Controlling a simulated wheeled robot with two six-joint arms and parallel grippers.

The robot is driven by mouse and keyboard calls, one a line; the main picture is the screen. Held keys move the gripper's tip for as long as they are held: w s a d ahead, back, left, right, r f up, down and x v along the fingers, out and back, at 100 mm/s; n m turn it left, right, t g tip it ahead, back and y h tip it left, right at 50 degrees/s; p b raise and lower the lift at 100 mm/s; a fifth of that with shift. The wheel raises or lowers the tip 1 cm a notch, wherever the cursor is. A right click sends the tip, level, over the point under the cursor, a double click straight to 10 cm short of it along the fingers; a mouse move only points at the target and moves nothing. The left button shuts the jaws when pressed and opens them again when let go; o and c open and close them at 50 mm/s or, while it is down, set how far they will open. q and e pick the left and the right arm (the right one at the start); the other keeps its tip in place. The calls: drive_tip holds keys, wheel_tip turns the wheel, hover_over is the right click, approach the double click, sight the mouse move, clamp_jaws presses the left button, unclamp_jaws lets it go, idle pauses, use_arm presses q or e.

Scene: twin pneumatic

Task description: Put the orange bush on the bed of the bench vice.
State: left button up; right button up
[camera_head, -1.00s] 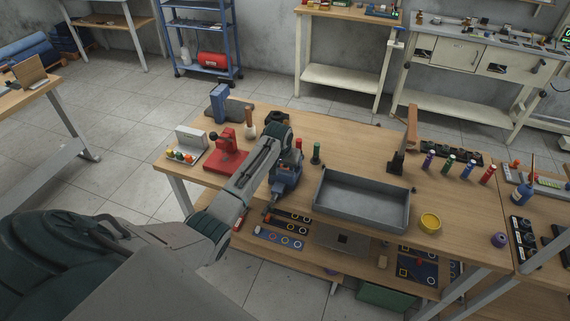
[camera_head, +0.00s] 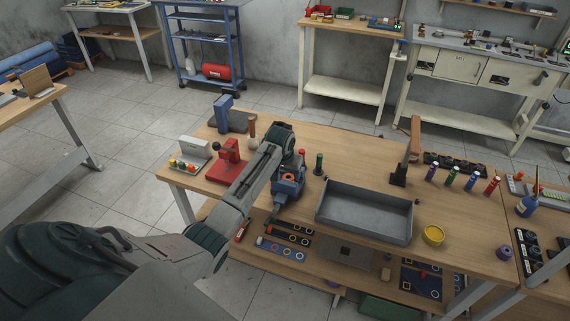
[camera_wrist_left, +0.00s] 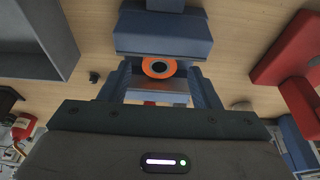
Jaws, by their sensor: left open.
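The orange bush (camera_head: 289,177) sits on the blue bench vice (camera_head: 286,190), near its jaws. In the left wrist view the orange bush (camera_wrist_left: 158,67) shows as a ring with a dark hole, in the gap of the blue vice (camera_wrist_left: 162,44). My left gripper (camera_head: 291,163) is over the vice at the end of the arm from the left. In the wrist view my left gripper (camera_wrist_left: 158,76) is open, with its fingers apart on either side of the bush and not closed on it. The bush's underside is hidden. My right gripper is out of view.
A grey tray (camera_head: 366,212) stands right of the vice. A red arbor press (camera_head: 229,165) stands to the left. A dark green bottle-like piece (camera_head: 319,163) stands behind the vice. Bare wood lies behind the tray.

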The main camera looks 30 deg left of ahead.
use_arm(q)
drive_tip(key=b+v, duration=0.1)
drive_tip(key=v, duration=0.7)
drive_tip(key=shift+b, duration=0.35)
drive_tip(key=shift+v, duration=0.75)
